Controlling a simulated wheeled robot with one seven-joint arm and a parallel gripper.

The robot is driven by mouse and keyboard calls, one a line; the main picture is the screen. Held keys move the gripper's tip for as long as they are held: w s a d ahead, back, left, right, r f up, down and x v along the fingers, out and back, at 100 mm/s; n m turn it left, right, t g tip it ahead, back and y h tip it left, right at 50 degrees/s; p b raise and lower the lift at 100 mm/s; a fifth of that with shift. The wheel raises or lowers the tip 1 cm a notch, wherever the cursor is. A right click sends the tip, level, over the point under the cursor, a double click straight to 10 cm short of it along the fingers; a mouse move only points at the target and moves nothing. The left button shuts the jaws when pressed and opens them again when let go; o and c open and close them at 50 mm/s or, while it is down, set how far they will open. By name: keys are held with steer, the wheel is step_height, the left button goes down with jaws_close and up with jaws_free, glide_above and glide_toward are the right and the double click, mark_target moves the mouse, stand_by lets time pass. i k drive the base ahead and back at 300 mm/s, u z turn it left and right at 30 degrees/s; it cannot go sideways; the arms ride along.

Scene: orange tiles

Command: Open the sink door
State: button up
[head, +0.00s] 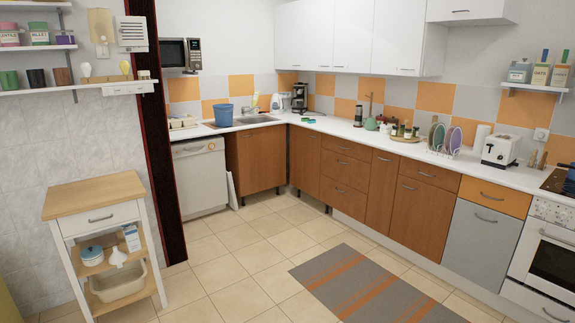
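The brown wooden sink door (262,160) is on the base cabinet below the sink (252,120), in the back corner of the kitchen. It appears shut, and its handle is too small to make out clearly. My gripper and arm are not in view.
A white dishwasher (201,177) stands left of the sink cabinet, with a thin white panel (232,190) between them. A blue bucket (223,115) is on the counter by the sink. A wooden-topped cart (95,196) stands at left. The tiled floor (246,236) is open up to the striped rug (362,285).

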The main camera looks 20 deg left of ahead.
mark_target(261, 151)
steer(key=u, duration=0.5)
steer(key=i, duration=1.65)
steer(key=u, duration=0.8)
steer(key=i, duration=1.65)
steer(key=u, duration=0.25)
steer(key=i, duration=1.6)
steer(key=z, duration=0.4)
steer(key=i, duration=1.7)
steer(key=z, duration=0.6)
steer(key=i, duration=0.85)
steer(key=z, duration=0.2)
